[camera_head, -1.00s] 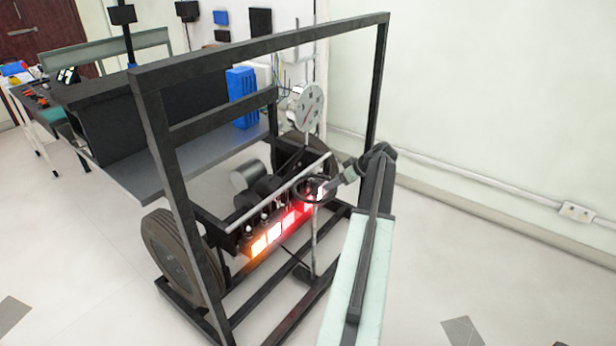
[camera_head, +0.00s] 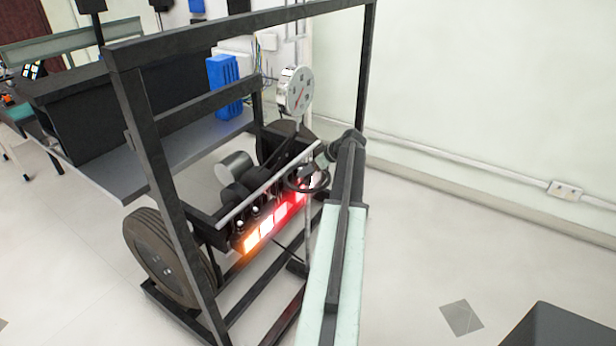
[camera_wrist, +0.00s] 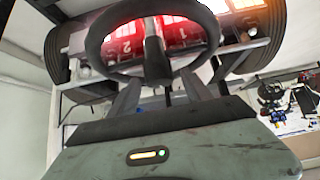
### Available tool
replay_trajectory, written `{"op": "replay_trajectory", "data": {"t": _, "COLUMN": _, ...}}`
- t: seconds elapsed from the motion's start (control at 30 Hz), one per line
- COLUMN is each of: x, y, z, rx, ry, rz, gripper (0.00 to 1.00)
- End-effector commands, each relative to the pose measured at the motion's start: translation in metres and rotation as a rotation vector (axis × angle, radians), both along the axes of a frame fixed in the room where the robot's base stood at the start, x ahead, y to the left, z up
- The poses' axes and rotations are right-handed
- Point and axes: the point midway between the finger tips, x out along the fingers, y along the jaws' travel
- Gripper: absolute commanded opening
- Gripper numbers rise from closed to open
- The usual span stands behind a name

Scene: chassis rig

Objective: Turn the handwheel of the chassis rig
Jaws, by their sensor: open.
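The handwheel (camera_head: 308,191) is a dark ring at the right end of the rig's lit panel, at the top of a thin upright shaft. In the wrist view the handwheel (camera_wrist: 93,45) is large and close, its hub and stem near the middle. My gripper (camera_wrist: 164,82) is open, its two grey fingers spread apart low in front of the wheel. I cannot tell whether they touch the rim. In the head view my arm hides most of the gripper, just right of the wheel. The chassis rig (camera_head: 170,150) is a black frame with wheels.
A row of glowing red-to-orange panels (camera_head: 265,230) lies beside the handwheel. A round gauge (camera_head: 296,90) stands behind it. The frame's right post (camera_head: 366,70) rises behind my arm. A grey shelf (camera_head: 150,165) lies at the left. Floor to the right is mostly clear.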

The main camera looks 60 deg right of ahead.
Motion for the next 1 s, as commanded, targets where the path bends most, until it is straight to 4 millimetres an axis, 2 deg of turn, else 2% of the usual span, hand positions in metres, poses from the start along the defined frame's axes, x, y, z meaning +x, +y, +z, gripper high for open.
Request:
{"op": "replay_trajectory", "data": {"t": 0.03, "x": 0.0047, "y": -0.0004, "z": -0.0086, "rx": 0.001, "ry": 0.0, "rz": 0.001, "gripper": 0.57}}
{"op": "replay_trajectory", "data": {"t": 0.3, "x": 0.0069, "y": -0.0004, "z": -0.0068, "rx": 0.001, "ry": 0.0, "rz": -0.002, "gripper": 0.57}}
{"op": "replay_trajectory", "data": {"t": 0.5, "x": 0.0064, "y": -0.0006, "z": -0.0067, "rx": 0.001, "ry": 0.0, "rz": -0.002, "gripper": 0.02}}
{"op": "replay_trajectory", "data": {"t": 1.0, "x": 0.0054, "y": -0.0011, "z": -0.0069, "rx": 0.001, "ry": 0.001, "rz": -0.003, "gripper": 0.0}}
